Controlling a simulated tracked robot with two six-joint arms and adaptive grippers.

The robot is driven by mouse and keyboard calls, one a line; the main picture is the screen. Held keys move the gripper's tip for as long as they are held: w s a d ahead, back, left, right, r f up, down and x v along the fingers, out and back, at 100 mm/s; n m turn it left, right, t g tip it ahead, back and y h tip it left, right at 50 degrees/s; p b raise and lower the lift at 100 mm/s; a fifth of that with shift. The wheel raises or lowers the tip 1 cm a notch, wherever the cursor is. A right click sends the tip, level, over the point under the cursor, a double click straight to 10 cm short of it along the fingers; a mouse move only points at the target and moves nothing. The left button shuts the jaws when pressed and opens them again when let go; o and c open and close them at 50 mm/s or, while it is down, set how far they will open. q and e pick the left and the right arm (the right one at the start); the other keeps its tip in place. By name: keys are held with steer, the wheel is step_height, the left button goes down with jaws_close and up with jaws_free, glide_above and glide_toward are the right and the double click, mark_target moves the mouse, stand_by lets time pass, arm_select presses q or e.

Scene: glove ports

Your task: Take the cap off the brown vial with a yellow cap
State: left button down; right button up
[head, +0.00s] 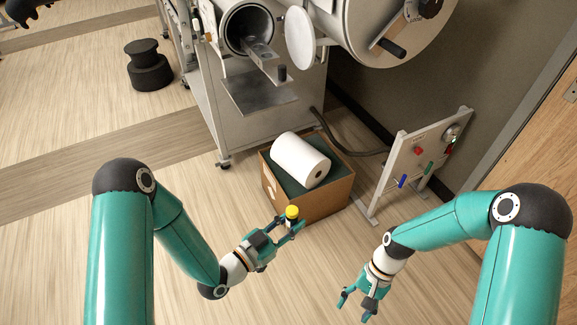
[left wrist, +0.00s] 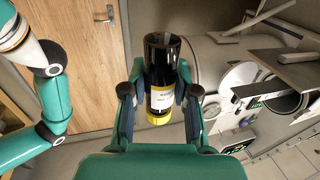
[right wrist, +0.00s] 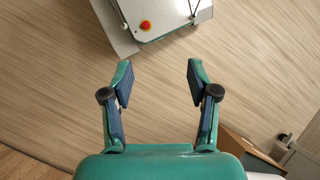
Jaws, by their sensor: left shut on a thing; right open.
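The brown vial with its yellow cap (head: 291,211) is held by my left gripper (head: 289,226) in mid-air, in front of the cardboard box in the head view. The cap is on the vial and points up there. In the left wrist view the vial (left wrist: 161,68) stands between the two fingers, with a pale label, its dark end at the top and the yellow cap at the bottom. My right gripper (head: 356,306) is open and empty, lower and to the right of the vial. The right wrist view also shows its fingers (right wrist: 160,82) apart with nothing between them.
A cardboard box (head: 334,199) with a white roll (head: 300,159) stands behind the left gripper. The glove-port cabinet (head: 198,106) is at the back, with an open port and a metal shelf. A white panel stand (head: 412,160) is at the right. The floor between the grippers is clear.

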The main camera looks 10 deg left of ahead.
steer(key=w+a+r+h, duration=0.1)
steer(key=w+r+h, duration=0.1)
steer(key=w+r, duration=0.85)
step_height(320, 180, up, 22)
steer(key=n+t+h, duration=0.1)
steer(key=n+t, duration=0.3)
steer(key=t, duration=0.1)
glide_above(292, 211)
steer(key=w+a, duration=0.1)
step_height(292, 211, down, 11)
steer(key=shift+w+f, duration=0.15)
steer(key=shift+f, duration=0.05)
steer(key=shift+a, duration=0.1)
steer(key=shift+c, duration=0.2)
steer(key=c, duration=1.1)
arm_select(q)
steer(key=shift+s+d, duration=0.1)
arm_select(e)
steer(key=shift+a, duration=0.1)
jaws_close()
